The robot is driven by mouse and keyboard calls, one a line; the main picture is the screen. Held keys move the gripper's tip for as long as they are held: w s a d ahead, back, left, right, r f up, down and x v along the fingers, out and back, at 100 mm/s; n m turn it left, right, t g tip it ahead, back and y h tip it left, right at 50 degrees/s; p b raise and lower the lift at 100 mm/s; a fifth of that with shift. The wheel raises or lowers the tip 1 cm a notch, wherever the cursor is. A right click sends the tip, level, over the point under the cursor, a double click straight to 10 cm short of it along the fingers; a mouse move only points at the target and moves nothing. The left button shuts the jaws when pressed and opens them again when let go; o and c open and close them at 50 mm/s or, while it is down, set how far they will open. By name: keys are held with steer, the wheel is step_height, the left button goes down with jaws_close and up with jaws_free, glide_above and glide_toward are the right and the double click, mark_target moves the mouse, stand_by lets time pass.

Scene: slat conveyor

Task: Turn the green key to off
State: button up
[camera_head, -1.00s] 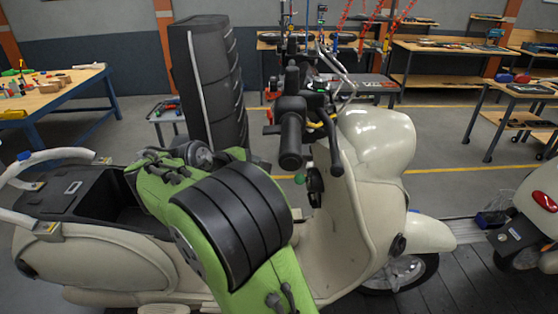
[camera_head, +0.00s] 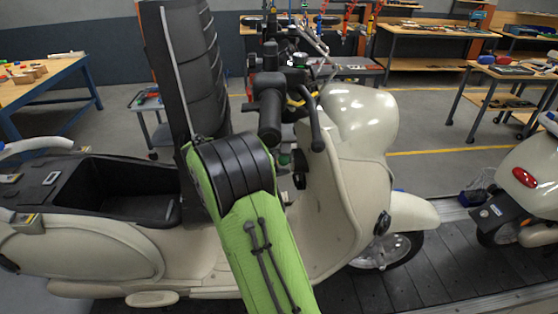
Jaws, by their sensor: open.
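The green key (camera_head: 284,159) shows as a small green spot on the cream scooter (camera_head: 335,200), below the handlebar and just left of a black round fitting (camera_head: 300,168) on the inner front shield. It is small and partly covered, so I cannot tell which way it is turned. My green and black arm stands in front of the scooter, with its black joint just left of the key. My gripper does not show; the arm blocks the view there.
The black handlebar grip (camera_head: 270,115) and a lever (camera_head: 315,120) hang above the key. The open black seat bay (camera_head: 125,190) lies to the left. A second scooter (camera_head: 530,180) stands at the right on the dark slat conveyor (camera_head: 420,275). Workbenches stand behind.

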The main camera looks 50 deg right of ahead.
steer(key=shift+d+f, duration=0.1)
steer(key=shift+d, duration=0.15)
steer(key=shift+a, duration=0.1)
steer(key=shift+c, duration=0.6)
steer(key=c, duration=0.9)
steer(key=shift+o, duration=1.2)
steer(key=shift+c, duration=1.1)
steer(key=shift+p, duration=0.45)
